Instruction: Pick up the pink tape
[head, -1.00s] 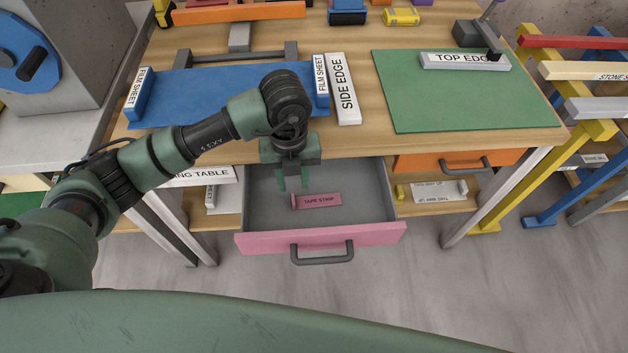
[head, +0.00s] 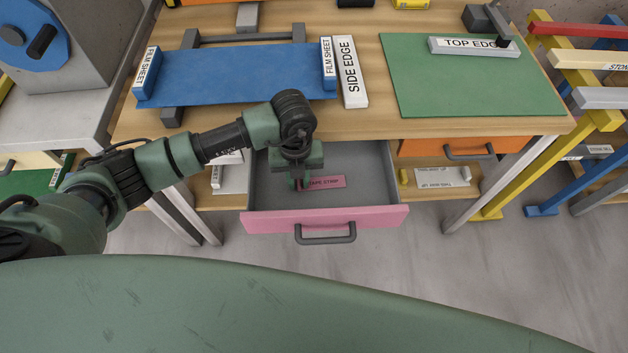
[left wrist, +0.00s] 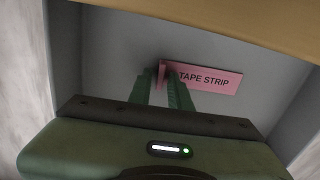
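The pink tape strip (head: 325,182), labelled "TAPE STRIP", lies on the floor of the open pink-fronted drawer (head: 377,217). My left gripper (head: 298,184) reaches down into the drawer over the strip's left end and covers part of it. In the left wrist view, the strip (left wrist: 212,79) shows a raised pink tab at its left end. The fingertips of my left gripper (left wrist: 161,77) are on either side of this tab with a gap between the fingers. I cannot tell whether they touch it. My right gripper is not in view.
The wooden tabletop (head: 375,123) overhangs the back of the drawer. A blue film sheet (head: 235,75), a white side edge block (head: 351,72) and a green board (head: 470,80) lie on top. An orange drawer (head: 425,146) is shut on the right.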

